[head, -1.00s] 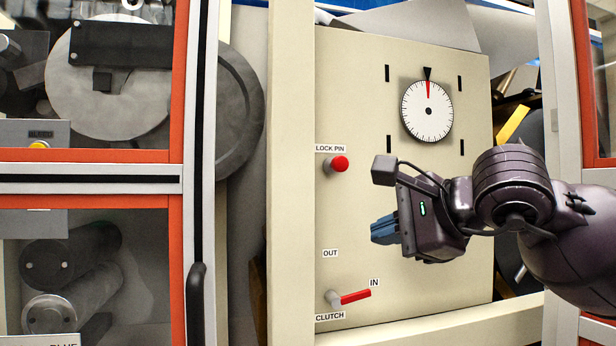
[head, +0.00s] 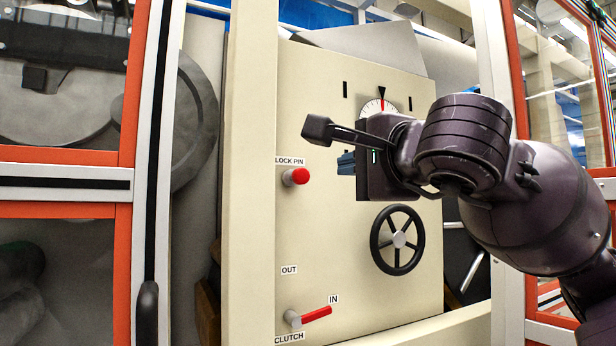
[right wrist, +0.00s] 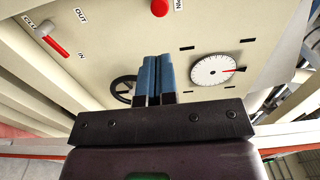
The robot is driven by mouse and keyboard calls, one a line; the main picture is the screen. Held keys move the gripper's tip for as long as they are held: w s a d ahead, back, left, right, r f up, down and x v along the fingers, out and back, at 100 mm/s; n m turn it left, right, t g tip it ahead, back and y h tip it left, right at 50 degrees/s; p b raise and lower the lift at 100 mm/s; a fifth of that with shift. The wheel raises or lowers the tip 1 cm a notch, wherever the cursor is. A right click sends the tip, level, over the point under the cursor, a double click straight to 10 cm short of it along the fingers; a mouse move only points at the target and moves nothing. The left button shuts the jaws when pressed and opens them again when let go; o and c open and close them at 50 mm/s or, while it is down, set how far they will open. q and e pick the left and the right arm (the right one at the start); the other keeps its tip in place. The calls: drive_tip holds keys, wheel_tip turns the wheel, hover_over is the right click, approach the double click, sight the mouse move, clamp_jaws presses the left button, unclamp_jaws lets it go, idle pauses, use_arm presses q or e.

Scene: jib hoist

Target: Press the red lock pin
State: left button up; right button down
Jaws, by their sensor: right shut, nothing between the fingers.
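The red lock pin (head: 296,177) sticks out of the cream panel (head: 330,235), beside its "LOCK PIN" label. It also shows at the top of the right wrist view (right wrist: 160,7). My right gripper (head: 346,162) is to the right of the pin and slightly higher, apart from it, in front of the panel. In the right wrist view its blue fingers (right wrist: 153,80) are together with nothing between them. My left gripper is not in view.
Below the pin is the clutch lever (head: 316,314), its red handle toward "IN". A black handwheel (head: 397,239) sits at lower right of my gripper. The white dial (head: 377,106) is partly hidden behind my right arm. Orange-framed doors (head: 122,240) stand at the left.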

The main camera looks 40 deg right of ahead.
drive_tip(key=b, duration=0.1)
approach(303, 176)
drive_tip(key=w, duration=0.2)
drive_tip(key=x, duration=0.4)
drive_tip(key=shift+w+d+f, duration=0.1)
drive_tip(key=shift+w+d, duration=0.2)
drive_tip(key=shift+w+d+b, duration=0.15)
drive_tip(key=shift+w+b, duration=0.15)
drive_tip(key=shift+w, duration=0.05)
drive_tip(key=shift+w, duration=0.1)
